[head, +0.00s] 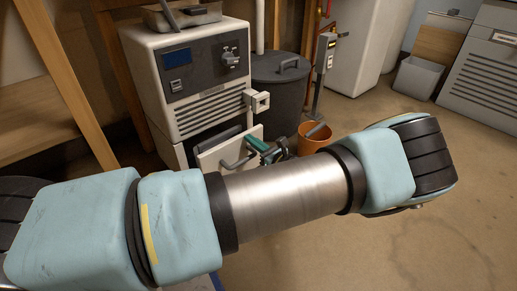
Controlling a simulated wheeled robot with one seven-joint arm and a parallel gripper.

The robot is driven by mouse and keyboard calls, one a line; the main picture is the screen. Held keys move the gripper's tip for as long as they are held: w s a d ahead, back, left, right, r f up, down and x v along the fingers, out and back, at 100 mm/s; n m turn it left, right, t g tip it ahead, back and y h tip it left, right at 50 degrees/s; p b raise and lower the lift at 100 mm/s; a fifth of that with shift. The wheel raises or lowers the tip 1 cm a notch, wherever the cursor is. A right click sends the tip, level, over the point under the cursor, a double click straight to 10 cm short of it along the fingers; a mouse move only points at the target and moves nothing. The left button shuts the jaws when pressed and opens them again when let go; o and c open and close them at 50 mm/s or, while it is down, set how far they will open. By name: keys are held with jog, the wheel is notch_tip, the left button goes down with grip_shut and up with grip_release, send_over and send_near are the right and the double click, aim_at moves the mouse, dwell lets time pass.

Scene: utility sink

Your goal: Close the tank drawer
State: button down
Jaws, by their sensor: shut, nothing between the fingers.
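The white tank drawer (212,157) is at the bottom of the white machine (189,77). Its front panel stands out from the body, with a dark gap behind it, so the drawer is open. A dark curved handle (238,161) is on its front. A dark and green piece that looks like my gripper (259,149) is just right of the handle. It is small and partly hidden by my arm. It appears shut and empty, and I cannot tell whether it touches the drawer. My large light-blue and metal arm crosses the foreground and hides the floor below the drawer.
A dark lidded bin (285,95) stands right of the machine, with an orange bucket (313,140) in front. A metal tray (183,16) sits on the machine. Wooden posts (65,85) are at left. The floor (400,240) at right is clear.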

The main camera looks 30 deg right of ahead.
aim_at(235, 127)
jog(key=shift+w, duration=0.15)
jog(key=w+p, duration=0.1)
jog(key=w, duration=0.2)
jog(key=w+a+p, duration=0.1)
jog(key=w, duration=0.2)
jog(key=w+a+p, duration=0.1)
jog(key=w, duration=0.2)
jog(key=shift+r, duration=0.1)
jog(key=shift+w, duration=0.1)
jog(key=shift+d, duration=0.1)
